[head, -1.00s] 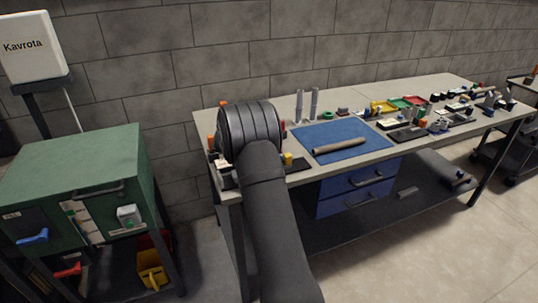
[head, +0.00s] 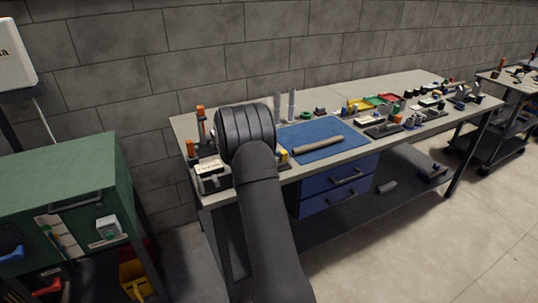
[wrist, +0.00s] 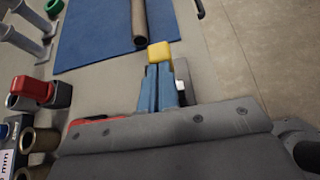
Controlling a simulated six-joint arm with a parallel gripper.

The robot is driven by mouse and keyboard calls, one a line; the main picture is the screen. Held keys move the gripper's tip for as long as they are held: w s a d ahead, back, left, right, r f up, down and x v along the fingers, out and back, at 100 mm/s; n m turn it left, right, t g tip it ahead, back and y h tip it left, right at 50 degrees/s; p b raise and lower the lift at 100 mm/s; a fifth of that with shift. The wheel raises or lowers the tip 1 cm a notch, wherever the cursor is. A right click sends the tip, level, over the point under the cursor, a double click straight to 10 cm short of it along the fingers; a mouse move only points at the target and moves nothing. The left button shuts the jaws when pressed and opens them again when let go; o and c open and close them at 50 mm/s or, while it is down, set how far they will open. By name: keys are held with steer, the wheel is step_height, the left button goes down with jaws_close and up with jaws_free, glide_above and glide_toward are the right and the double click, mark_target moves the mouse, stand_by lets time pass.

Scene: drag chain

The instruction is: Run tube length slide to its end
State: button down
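A yellow block (wrist: 158,52) sits right at my fingertips in the wrist view. It also shows in the head view (head: 283,156), just right of my arm, close to the bench's front edge. My gripper (wrist: 159,70) has two blue fingers lying close side by side, with little gap between them. The yellow block is beyond their tips; contact is hard to judge. A grey-brown tube (head: 318,145) lies on the blue mat (head: 340,130); its near end (wrist: 139,30) is just beyond the yellow block. In the head view my arm hides the gripper. Which part is the slide is unclear.
Two upright grey posts (head: 292,104) stand behind the mat. A red-and-black piece (wrist: 32,90) and brass-coloured rings (wrist: 45,140) lie left of my gripper. Orange-topped parts (head: 201,115) stand at the bench's left end. Several small parts crowd the bench's right side.

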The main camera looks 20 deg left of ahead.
steer(key=shift+w+d, duration=0.25)
steer(key=shift+d, duration=0.1)
steer(key=v, duration=1)
steer(key=shift+s+a, duration=0.25)
steer(key=shift+a, duration=0.15)
steer(key=shift+d+f, duration=0.1)
steer(key=x, duration=1)
steer(key=shift+r, duration=0.2)
stand_by(0.4)
